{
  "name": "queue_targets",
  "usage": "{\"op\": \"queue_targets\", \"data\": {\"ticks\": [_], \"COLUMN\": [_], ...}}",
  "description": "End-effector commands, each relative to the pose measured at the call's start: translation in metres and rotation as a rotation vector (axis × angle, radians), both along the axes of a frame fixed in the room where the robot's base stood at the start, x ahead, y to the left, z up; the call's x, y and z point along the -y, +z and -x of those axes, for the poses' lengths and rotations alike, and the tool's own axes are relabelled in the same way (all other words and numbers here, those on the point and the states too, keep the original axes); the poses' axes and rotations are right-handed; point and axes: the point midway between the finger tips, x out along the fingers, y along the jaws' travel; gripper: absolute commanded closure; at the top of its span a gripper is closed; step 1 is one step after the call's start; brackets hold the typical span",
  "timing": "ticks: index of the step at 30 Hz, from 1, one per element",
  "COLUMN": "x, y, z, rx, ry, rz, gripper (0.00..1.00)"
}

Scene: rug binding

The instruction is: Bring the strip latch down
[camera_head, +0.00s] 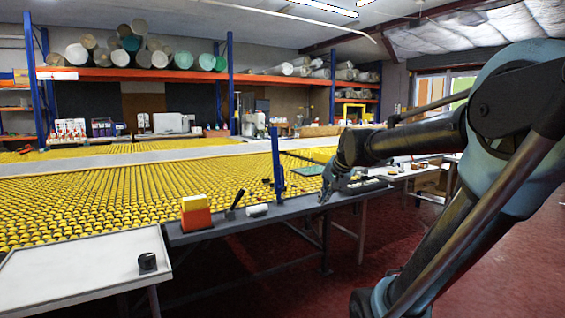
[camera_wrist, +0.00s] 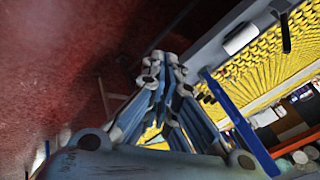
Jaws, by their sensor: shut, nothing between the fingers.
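No part is marked as the strip latch, so I cannot tell for sure which it is. A tall blue upright bar (camera_head: 277,160) stands at the dark bench rail (camera_head: 300,204). A short black lever (camera_head: 235,204) tilts up from the same rail, with a white cylinder (camera_head: 257,210) beside it. My gripper (camera_head: 323,196) is at the rail's front edge, right of the blue bar and apart from it. In the wrist view my gripper (camera_wrist: 164,66) is shut and empty. The blue bar (camera_wrist: 240,125), white cylinder (camera_wrist: 240,38) and black lever (camera_wrist: 286,34) show to its right.
A yellow and orange block (camera_head: 195,213) stands on the rail's left end. A pale side table (camera_head: 80,268) with a small black knob (camera_head: 147,261) is at front left. The yellow roller bed (camera_head: 110,205) lies behind the rail. Red floor (camera_head: 260,285) is open in front.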

Motion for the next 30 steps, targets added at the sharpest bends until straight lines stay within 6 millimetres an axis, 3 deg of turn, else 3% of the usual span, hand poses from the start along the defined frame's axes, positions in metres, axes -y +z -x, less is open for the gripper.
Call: {"op": "queue_targets", "data": {"ticks": [1, 9, 15, 21, 30], "x": [-0.011, -0.064, -0.091, -0.101, -0.1], "y": [0.017, 0.09, 0.124, 0.136, 0.136], "z": [-0.023, -0.13, -0.183, -0.203, -0.203], "rx": [0.013, 0.059, 0.068, 0.067, 0.067], "ry": [-0.032, -0.217, -0.31, -0.346, -0.35], "rz": [-0.046, -0.318, -0.467, -0.526, -0.528], "gripper": [1.0, 1.0, 1.0, 1.0, 1.0]}}
